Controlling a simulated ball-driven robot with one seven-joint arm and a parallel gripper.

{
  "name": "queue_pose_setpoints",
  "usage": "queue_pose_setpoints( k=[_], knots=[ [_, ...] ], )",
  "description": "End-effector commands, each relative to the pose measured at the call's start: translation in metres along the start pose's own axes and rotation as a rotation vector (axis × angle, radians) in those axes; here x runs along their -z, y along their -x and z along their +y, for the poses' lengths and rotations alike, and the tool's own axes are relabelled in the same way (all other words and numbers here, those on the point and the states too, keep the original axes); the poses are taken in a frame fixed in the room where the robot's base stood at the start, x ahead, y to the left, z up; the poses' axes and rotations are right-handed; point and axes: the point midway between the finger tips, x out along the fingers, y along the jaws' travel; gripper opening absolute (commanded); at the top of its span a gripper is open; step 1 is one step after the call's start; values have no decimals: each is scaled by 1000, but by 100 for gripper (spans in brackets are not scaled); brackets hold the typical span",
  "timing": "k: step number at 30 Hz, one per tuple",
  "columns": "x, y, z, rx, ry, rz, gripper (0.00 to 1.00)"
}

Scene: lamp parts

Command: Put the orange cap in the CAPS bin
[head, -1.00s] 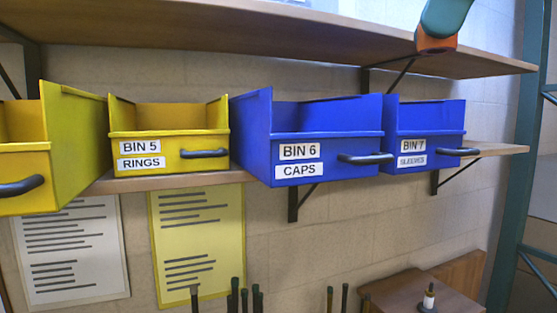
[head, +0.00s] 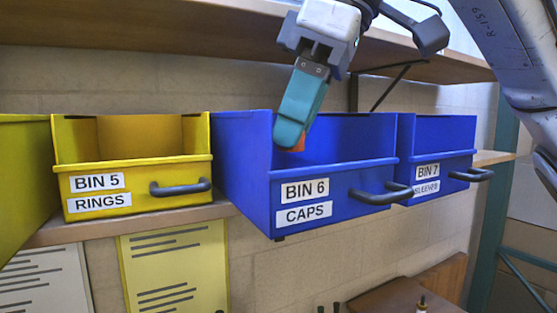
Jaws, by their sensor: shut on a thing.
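My gripper (head: 292,138) points down over the open front of the blue bin (head: 240,170) labelled BIN 6 CAPS. Its teal fingers are shut on the orange cap (head: 299,144), of which only a small orange piece shows at the fingertips. The fingertips and cap appear just inside or above the bin's mouth, in front of its inner back wall. The cap's exact height above the bin floor cannot be told. The bin's floor and contents are hidden behind its front wall.
A yellow bin (head: 132,172) labelled BIN 5 RINGS stands to the left. A blue BIN 7 (head: 440,140) stands to the right. A wooden shelf board (head: 170,30) runs above the bins. Dark handles (head: 381,194) stick out from the bin fronts.

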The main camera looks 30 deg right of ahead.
Motion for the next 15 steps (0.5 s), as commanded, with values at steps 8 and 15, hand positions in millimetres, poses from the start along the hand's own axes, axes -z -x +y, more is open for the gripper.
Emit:
queue_pose_setpoints(
  k=[8, 15],
  knots=[
    [7, -28, 9, 0, -1, 0, 0],
    [2, -56, 13, -1, -1, -1, 0]
  ],
)
